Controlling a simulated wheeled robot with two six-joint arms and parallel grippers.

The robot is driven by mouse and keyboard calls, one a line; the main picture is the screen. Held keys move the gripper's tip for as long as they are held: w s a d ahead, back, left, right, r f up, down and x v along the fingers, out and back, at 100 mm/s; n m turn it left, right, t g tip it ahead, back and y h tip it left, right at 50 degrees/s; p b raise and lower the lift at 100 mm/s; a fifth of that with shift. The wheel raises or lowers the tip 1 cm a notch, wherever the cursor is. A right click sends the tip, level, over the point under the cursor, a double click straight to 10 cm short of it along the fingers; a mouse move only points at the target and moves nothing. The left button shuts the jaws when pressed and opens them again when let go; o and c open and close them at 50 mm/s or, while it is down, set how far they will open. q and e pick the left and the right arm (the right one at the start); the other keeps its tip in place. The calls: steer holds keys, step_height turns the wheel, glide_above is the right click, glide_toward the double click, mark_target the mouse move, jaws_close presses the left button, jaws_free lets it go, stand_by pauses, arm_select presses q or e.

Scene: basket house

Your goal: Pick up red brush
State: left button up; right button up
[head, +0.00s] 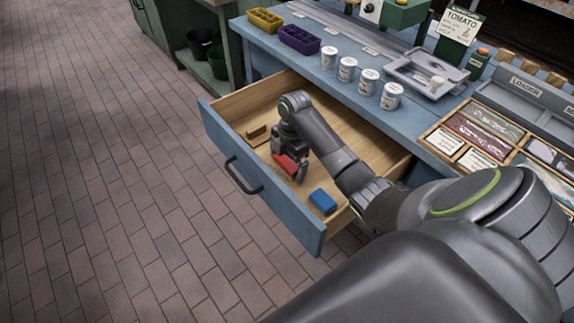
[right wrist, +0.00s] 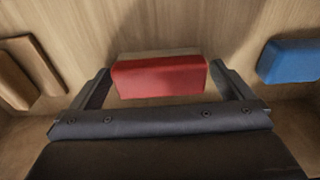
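The red brush (head: 286,164) lies in the open wooden drawer, between a brown brush (head: 257,134) and a blue brush (head: 322,201). My right gripper (head: 290,171) is down inside the drawer at the red brush. In the right wrist view the red brush (right wrist: 160,77) sits between the two open fingers (right wrist: 160,82), one at each end, with narrow gaps. A pale strip shows along its far side. The brown brush (right wrist: 30,72) is left of the fingers and the blue brush (right wrist: 291,61) is right. My left gripper is not in view.
The drawer's blue front (head: 262,182) with a dark handle and its side walls surround the gripper. The blue counter (head: 330,84) above holds several white cans, a yellow tray (head: 265,20) and a purple tray (head: 299,39). Brick floor lies left.

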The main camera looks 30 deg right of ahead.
mark_target(287, 161)
steer(key=c, duration=1)
step_height(287, 161, up, 8)
steer(key=shift+r+p, duration=0.25)
steer(key=shift+p, duration=0.6)
steer(key=shift+r+p, duration=0.7)
steer(key=shift+r, duration=0.1)
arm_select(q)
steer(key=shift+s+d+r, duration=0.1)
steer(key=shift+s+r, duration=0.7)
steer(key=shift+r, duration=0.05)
arm_select(e)
steer(key=o, duration=0.6)
steer(key=shift+c, duration=0.2)
steer(key=c, duration=0.4)
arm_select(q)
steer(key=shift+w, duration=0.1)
arm_select(e)
steer(key=shift+o, duration=0.2)
steer(key=shift+d, duration=0.1)
